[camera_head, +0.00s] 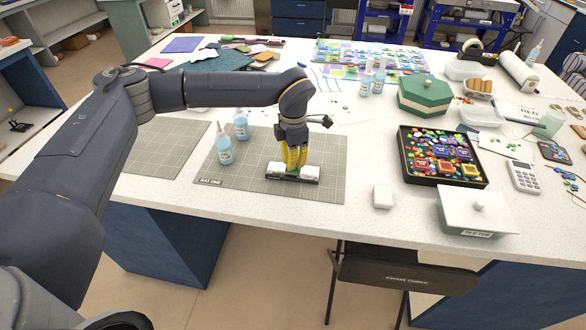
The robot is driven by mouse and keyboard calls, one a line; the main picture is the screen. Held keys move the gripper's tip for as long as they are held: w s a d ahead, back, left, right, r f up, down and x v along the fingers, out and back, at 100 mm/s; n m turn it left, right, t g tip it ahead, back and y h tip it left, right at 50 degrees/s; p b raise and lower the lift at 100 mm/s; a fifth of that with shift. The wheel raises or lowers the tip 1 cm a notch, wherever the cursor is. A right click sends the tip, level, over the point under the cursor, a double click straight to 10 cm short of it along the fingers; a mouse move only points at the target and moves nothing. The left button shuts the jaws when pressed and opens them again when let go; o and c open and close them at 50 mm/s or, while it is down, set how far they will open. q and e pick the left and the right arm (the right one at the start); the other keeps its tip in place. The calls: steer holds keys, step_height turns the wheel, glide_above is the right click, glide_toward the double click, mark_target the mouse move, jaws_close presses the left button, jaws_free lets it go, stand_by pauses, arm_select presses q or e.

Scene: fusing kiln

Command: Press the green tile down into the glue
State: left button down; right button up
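My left gripper (294,164) points straight down over the front part of the grey cutting mat (235,176). Its yellow fingers look shut together, with their tips on or just above a small green tile (292,173). Only a sliver of the green tile shows beneath the fingertips. The tile lies at the middle of a low white and black piece (308,174) on the mat. The glue under the tile is hidden. I cannot tell whether the fingertips touch the tile. My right gripper is not in view.
A black tray (411,176) of colourful pieces, a white lidded box (478,212) and a green hexagonal box (425,97) stand to the right. A small white block (382,197) sits near the front edge.

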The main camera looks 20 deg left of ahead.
arm_select(q)
steer(key=shift+f, duration=0.75)
stand_by(0.8)
steer(key=shift+r, duration=3.55)
steer(key=shift+d, duration=0.1)
